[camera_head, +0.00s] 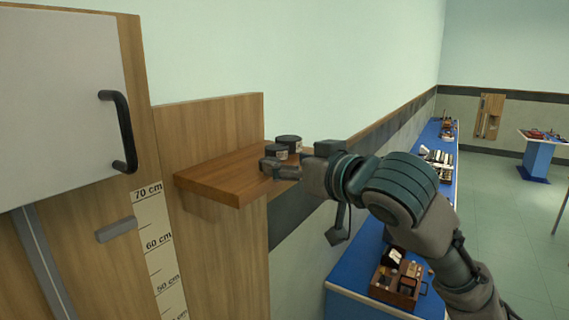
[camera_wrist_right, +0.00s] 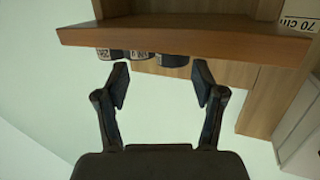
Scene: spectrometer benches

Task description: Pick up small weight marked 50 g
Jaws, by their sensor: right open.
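Dark cylindrical weights with pale labels stand on a wooden shelf (camera_head: 225,178). In the head view a smaller weight (camera_head: 276,151) is in front of a larger one (camera_head: 289,142). Their label text is too small to read there. My right gripper (camera_head: 281,169) is at the shelf's right side, close to the weights and partly covering them. The right wrist view is upside down, with the shelf edge (camera_wrist_right: 190,38) at the top. Dark weights (camera_wrist_right: 172,60) and labelled weights (camera_wrist_right: 138,55) show beyond my open, empty fingers (camera_wrist_right: 161,76). I cannot tell which is 50 g. My left gripper is not in view.
A white cabinet door with a black handle (camera_head: 119,132) is at the left. A height scale (camera_head: 158,245) runs down the wooden panel. Blue benches (camera_head: 345,292) with wooden boxes (camera_head: 398,283) stand along the wall at the right.

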